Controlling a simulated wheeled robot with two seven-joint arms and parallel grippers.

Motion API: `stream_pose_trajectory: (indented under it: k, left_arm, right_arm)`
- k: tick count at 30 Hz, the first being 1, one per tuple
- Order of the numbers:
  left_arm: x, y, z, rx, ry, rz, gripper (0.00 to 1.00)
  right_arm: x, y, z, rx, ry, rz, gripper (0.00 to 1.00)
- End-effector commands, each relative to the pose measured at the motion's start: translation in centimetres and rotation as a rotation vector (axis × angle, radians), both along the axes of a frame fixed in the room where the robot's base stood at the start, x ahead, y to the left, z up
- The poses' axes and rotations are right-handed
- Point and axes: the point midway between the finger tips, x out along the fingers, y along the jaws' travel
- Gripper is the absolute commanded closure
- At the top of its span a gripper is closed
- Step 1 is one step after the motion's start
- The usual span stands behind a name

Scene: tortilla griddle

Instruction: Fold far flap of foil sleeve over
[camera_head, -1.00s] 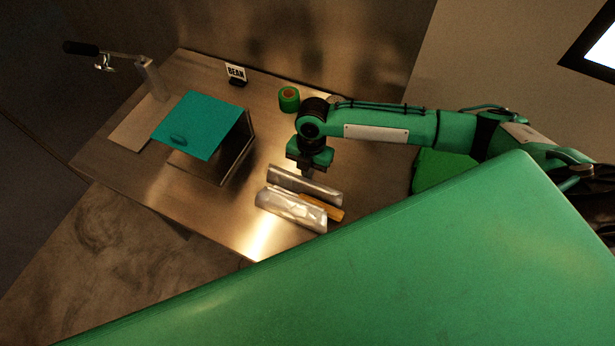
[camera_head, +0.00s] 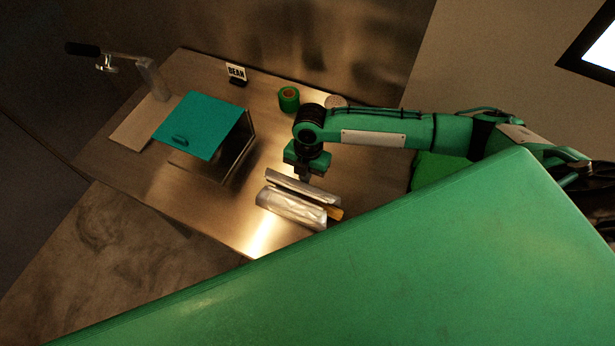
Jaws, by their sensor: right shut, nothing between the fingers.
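The foil sleeve (camera_head: 291,208) lies on the steel table, a shiny silver piece with a raised near side. Its far flap (camera_head: 302,186) leans in over the tan rolled filling (camera_head: 334,212), of which only the right end shows. My right gripper (camera_head: 304,178) points down at the far flap, shut with nothing in it. Its fingertips are at or very near the flap's far side; I cannot tell if they touch. My left gripper is not in view.
A teal-lidded box (camera_head: 198,124) stands left of the sleeve on the steel table (camera_head: 150,195). A press with a black handle (camera_head: 83,49) stands far left. My green body covers the lower right.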

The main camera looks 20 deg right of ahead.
Motion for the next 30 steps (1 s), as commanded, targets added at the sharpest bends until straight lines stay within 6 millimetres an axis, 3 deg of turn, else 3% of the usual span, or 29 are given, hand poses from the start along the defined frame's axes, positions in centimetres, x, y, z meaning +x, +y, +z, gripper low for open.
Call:
stream_pose_trajectory:
  k: [30]
  left_arm:
    - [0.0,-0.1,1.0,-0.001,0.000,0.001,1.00]
  right_arm:
    - [-1.3,1.4,-0.4,0.002,0.004,0.002,1.00]
